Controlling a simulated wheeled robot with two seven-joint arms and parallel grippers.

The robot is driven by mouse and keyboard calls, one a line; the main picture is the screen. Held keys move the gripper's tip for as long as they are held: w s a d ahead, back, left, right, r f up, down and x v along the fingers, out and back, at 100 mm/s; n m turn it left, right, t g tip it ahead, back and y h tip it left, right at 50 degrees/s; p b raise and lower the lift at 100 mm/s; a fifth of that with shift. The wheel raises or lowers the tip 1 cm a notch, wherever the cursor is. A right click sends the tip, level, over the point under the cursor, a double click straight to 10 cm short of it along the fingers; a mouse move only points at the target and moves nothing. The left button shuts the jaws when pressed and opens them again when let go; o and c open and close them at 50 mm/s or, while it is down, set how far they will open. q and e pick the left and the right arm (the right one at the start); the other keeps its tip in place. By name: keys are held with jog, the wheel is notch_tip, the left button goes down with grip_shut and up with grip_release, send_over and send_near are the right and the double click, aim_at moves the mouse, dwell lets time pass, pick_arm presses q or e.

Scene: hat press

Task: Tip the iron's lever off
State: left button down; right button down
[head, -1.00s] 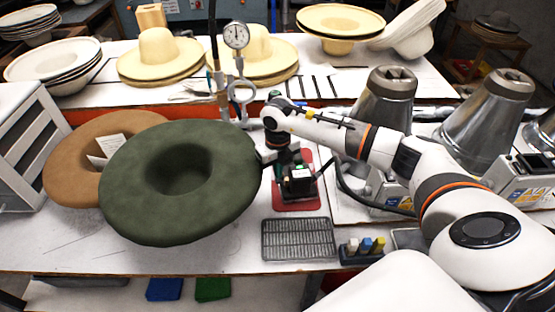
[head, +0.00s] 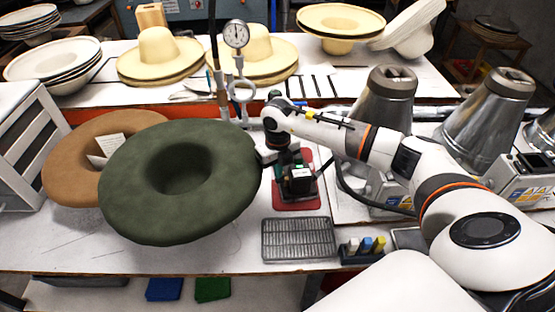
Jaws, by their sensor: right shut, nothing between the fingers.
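The iron (head: 299,183) is a small dark unit with a pale top, on a red mat (head: 297,204) in the middle of the bench. My right arm reaches in from the right. Its gripper (head: 267,157) is at the upper left of the iron, next to the rim of the green hat, and is shut and empty. The lever is too small and too covered by my wrist to make out, so I cannot tell its position or whether the fingers touch it. My left gripper is not in view.
A large green felt hat (head: 135,205) is close left of the iron, with a brown hat (head: 70,165) behind it. A wire rack (head: 298,240) and a small block holder (head: 361,255) are in front. Metal cones (head: 385,100) stand right; a gauge (head: 236,35) rises behind.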

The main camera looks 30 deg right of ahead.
jog(key=shift+f, duration=0.35)
jog(key=shift+r, duration=0.2)
jog(key=shift+r+p, duration=0.45)
jog(key=shift+r, duration=0.15)
notch_tip(320, 180, up, 6)
jog(key=p, duration=0.3)
jog(key=shift+f, duration=0.15)
jog(key=shift+f, duration=0.1)
